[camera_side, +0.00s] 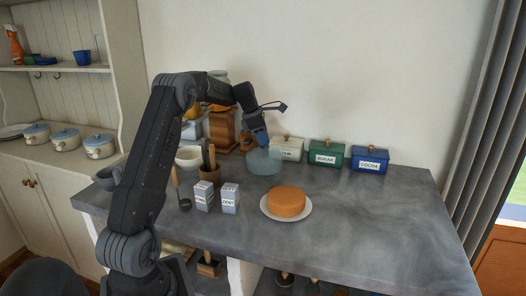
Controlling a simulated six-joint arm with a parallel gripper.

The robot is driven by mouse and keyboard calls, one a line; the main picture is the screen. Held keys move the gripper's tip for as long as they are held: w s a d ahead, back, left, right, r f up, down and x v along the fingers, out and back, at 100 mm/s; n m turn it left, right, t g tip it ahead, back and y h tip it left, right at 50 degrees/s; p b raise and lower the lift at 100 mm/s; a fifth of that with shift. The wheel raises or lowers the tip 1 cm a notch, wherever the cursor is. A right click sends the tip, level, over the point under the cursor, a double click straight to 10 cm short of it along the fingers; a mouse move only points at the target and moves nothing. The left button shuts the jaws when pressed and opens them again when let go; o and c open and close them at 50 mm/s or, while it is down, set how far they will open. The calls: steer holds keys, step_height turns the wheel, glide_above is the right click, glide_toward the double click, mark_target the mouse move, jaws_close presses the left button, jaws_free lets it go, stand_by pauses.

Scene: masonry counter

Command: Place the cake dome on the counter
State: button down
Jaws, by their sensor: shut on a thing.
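The cake dome (265,163) is a pale blue, see-through dome near the back of the grey counter (365,215), in front of the canisters. My gripper (260,143) is above it, pointing down, and shut on its top. I cannot tell whether the dome's rim touches the counter or hangs just above it. A round orange-brown cake (287,201) sits uncovered on a white plate (306,213), in front and slightly right of the dome. The fingertips are small and partly hidden at the dome's top.
White (287,149), green (325,154) and blue (370,160) canisters line the wall. The counter's right side is clear.

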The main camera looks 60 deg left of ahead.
mark_target(263, 148)
steer(key=shift+f, duration=1.9)
steer(key=shift+f, duration=0.1)
steer(key=c, duration=1)
jaws_free()
